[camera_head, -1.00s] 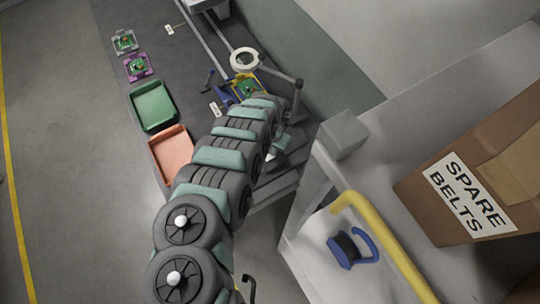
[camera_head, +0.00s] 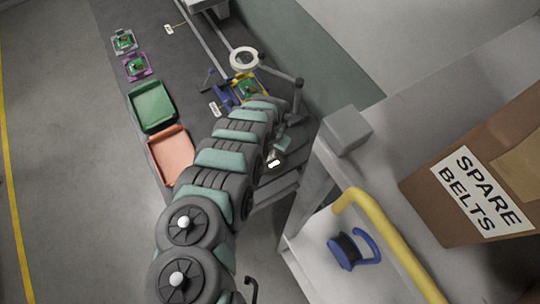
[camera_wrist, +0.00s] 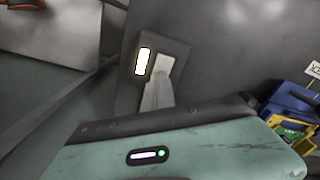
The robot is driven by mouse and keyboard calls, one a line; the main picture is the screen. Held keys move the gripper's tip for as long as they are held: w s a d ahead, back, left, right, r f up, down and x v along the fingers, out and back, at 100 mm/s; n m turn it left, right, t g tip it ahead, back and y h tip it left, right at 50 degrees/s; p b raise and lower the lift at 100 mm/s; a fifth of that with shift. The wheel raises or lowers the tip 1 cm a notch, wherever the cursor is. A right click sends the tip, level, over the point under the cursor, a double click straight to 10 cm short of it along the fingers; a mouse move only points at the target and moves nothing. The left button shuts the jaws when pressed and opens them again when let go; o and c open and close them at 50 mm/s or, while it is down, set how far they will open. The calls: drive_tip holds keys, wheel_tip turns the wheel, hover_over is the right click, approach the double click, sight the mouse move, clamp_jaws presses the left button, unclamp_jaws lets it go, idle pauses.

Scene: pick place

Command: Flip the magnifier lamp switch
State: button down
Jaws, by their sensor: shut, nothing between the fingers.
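The magnifier lamp (camera_head: 243,59), a white ring head on a jointed grey arm, stands over the bench in the head view. In the wrist view a switch plate (camera_wrist: 181,51) sits on a dark grey surface, with a bright white lit strip (camera_wrist: 142,61) at its left. My gripper (camera_wrist: 157,92) is shut and empty, its pale fingers over the lower part of the plate. Whether they touch it I cannot tell. The teal gripper body covers the foreground. In the head view my arm hides most of the gripper; a small white light (camera_head: 274,163) glows beside it.
A yellow holder with a green board (camera_head: 250,88) lies below the lamp; it also shows in the wrist view (camera_wrist: 291,131). Green (camera_head: 152,106) and orange (camera_head: 172,153) trays line the bench's left edge. A yellow rail (camera_head: 385,235) and a cardboard box (camera_head: 475,195) stand right.

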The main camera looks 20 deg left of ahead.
wheel_tip(320, 180, up, 7)
drive_tip(key=p, duration=0.6)
idle(0.4)
idle(0.3)
